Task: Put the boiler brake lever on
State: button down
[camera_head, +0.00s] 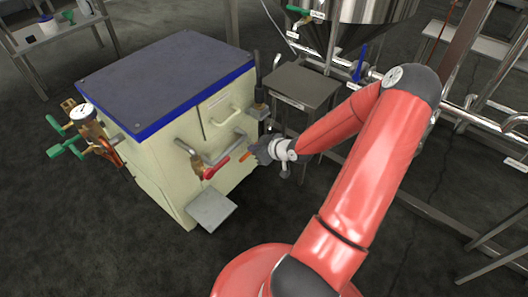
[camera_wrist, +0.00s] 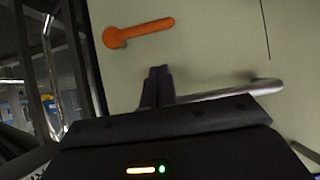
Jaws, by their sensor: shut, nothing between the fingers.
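The orange lever (camera_wrist: 140,32), with a round hub at its left end, lies on the cream front of the boiler in the wrist view. In the head view a small orange part (camera_head: 244,156) shows beside my gripper (camera_head: 257,151), at the right side of the boiler front. My gripper's fingers (camera_wrist: 158,74) are together and empty. In the wrist view their tips appear just below the lever, with a gap between them. I cannot tell from this whether the lever is on or off.
The boiler (camera_head: 172,85) has a dark blue-edged top. A red valve handle (camera_head: 214,170) and a steel pipe (camera_wrist: 235,90) stick out near my gripper. A grey step (camera_head: 210,208) juts out low. A small metal table (camera_head: 300,86) stands to the right.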

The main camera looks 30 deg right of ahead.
aim_at(248, 154)
jog(key=shift+w+a+f+b, duration=0.15)
jog(key=shift+w+f, duration=0.25)
jog(key=shift+f, duration=0.45)
jog(key=shift+w+a+f+b, duration=0.1)
jog(key=shift+w+f+b, duration=0.2)
jog(key=shift+f, duration=0.55)
jog(key=shift+w+a+f+b, duration=0.15)
jog(key=shift+w+f, duration=0.3)
jog(key=shift+f, duration=0.4)
